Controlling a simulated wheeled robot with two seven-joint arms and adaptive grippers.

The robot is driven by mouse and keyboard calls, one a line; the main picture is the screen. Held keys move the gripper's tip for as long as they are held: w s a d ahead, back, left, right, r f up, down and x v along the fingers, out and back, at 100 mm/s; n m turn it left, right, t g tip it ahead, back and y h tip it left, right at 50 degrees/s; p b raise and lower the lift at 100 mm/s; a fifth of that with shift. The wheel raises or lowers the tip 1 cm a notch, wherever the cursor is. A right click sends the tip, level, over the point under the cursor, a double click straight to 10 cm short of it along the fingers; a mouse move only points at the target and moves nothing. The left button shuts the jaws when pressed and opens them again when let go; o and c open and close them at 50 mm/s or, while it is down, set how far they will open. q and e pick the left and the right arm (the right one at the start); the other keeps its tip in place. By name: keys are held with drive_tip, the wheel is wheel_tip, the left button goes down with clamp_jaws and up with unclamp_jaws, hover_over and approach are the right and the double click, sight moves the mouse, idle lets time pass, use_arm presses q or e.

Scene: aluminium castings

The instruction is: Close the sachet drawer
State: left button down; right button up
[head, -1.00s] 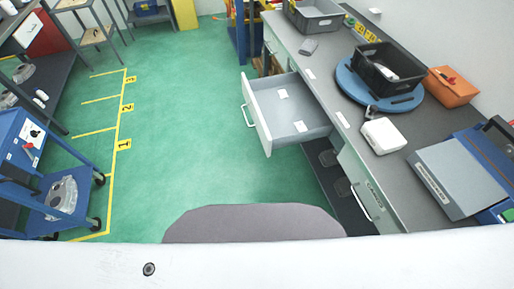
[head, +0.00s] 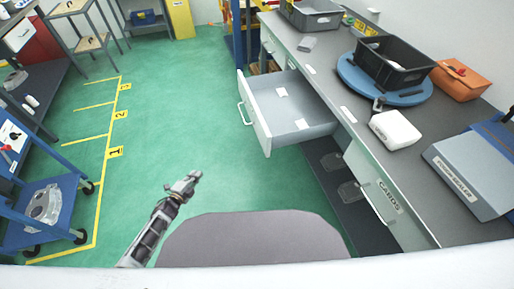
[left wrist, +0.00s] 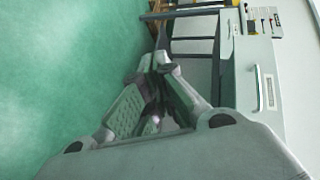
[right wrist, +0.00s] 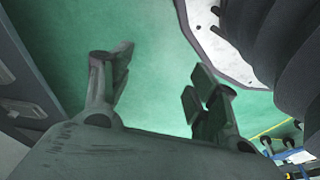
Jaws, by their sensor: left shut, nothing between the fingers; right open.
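The sachet drawer (head: 292,112) is pulled out from the workbench in the head view, with a few small white sachets (head: 281,92) lying in it. Its white front with a handle (head: 242,113) faces left over the floor. My left gripper (head: 190,182) is shut and empty, low over the green floor, left of and nearer than the drawer, not touching it. In the left wrist view the left gripper (left wrist: 158,68) points toward the bench side, where a pale drawer front with a handle (left wrist: 262,88) shows at right. My right gripper (right wrist: 160,75) is open and empty over the floor.
A closed drawer marked "CARDS" (head: 377,200) is nearer on the same bench. On the bench top (head: 335,85) stand a black crate (head: 390,65) on a blue turntable, a white box (head: 395,130) and an orange box (head: 460,80). The green floor left of the drawer is clear.

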use_arm(q)
drive_tip(key=w+d+r+m+h+b, duration=0.3)
drive_tip(key=d+r+m+h+b, duration=0.1)
drive_tip(key=r+m, duration=0.25)
drive_tip(key=w+d+r+m+h+b, duration=0.3)
drive_tip(key=r+m+h+b, duration=0.15)
drive_tip(key=r+m, duration=0.2)
drive_tip(key=s+d+r+m+g+h+b, duration=0.2)
drive_tip(key=s+d+r+m+g+b, duration=0.1)
drive_tip(key=m, duration=0.6)
drive_tip(key=s+d+r+m+g+h+b, duration=0.1)
drive_tip(key=s+d+r+m+g+b, duration=0.2)
drive_tip(key=m+g+b, duration=0.3)
drive_tip(key=shift+s+d+m+h+b, duration=0.35)
drive_tip(key=shift+d+m, duration=0.55)
drive_tip(key=shift+m, duration=0.6)
use_arm(e)
drive_tip(key=w+a+r+t+y, duration=0.1)
drive_tip(key=w+a+r, duration=0.1)
drive_tip(key=r, duration=0.4)
drive_tip(key=w+a+r, duration=0.2)
drive_tip(key=w+r, duration=0.2)
drive_tip(key=r, duration=0.2)
drive_tip(key=shift+a+r+t+y, duration=0.15)
drive_tip(key=shift+t+y, duration=0.25)
use_arm(q)
drive_tip(key=shift+w+r, duration=0.1)
